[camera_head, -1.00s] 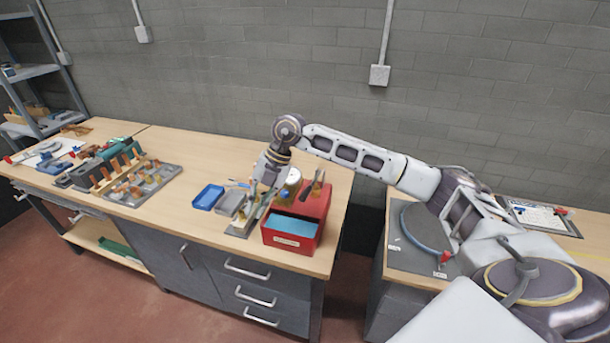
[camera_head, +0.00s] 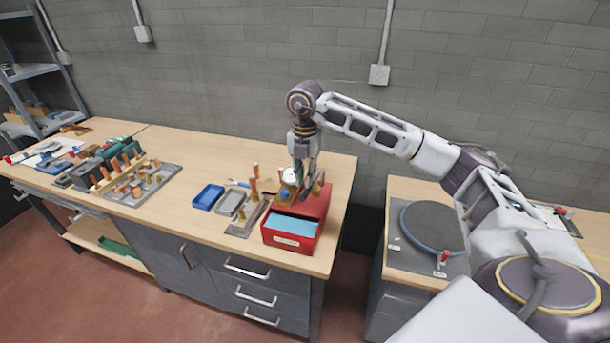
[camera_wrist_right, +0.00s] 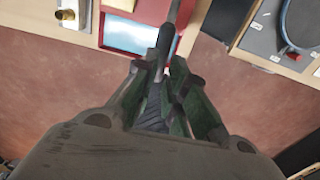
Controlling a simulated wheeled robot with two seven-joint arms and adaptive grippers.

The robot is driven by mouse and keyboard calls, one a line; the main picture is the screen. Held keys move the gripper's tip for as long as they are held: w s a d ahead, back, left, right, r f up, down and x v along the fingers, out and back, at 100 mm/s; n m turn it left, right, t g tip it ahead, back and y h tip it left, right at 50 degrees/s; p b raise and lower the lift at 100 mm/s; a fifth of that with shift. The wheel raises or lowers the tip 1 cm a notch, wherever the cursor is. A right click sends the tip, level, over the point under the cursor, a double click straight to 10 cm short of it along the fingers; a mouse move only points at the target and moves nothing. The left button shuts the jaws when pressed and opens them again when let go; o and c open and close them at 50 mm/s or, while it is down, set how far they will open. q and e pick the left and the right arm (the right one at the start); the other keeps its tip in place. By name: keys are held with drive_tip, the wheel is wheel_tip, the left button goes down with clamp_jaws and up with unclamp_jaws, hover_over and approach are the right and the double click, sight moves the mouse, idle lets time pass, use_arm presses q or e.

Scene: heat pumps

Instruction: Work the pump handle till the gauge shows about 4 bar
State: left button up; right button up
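The pump is a red open-topped tank (camera_head: 290,240) with light blue water inside, at the right end of the left bench. Behind it is a round white-faced gauge (camera_head: 289,175); its reading is too small to make out. My right gripper (camera_head: 303,172) is above the back of the tank, beside the gauge. In the right wrist view the fingers (camera_wrist_right: 168,72) close around the dark grip of the pump handle (camera_wrist_right: 164,45), whose thin rod runs up over the tank (camera_wrist_right: 128,36). My left gripper is not in view.
Left of the pump are a grey plate with upright copper-coloured pieces (camera_head: 243,226), a grey tray (camera_head: 231,203) and a blue tray (camera_head: 208,197). A block of fittings (camera_head: 140,187) stands farther left. A second bench (camera_head: 400,258) holds a dark mat and blue hose.

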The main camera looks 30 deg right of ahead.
sight(305, 191)
drive_tip(key=shift+f+b, duration=1.3)
drive_tip(key=shift+f, duration=1.15)
drive_tip(key=shift+f+b, duration=1.9)
drive_tip(key=shift+f, duration=0.9)
drive_tip(key=shift+f+b, duration=0.45)
drive_tip(key=shift+f, duration=0.2)
drive_tip(key=shift+r+p, duration=3.6)
drive_tip(key=shift+r, duration=2.35)
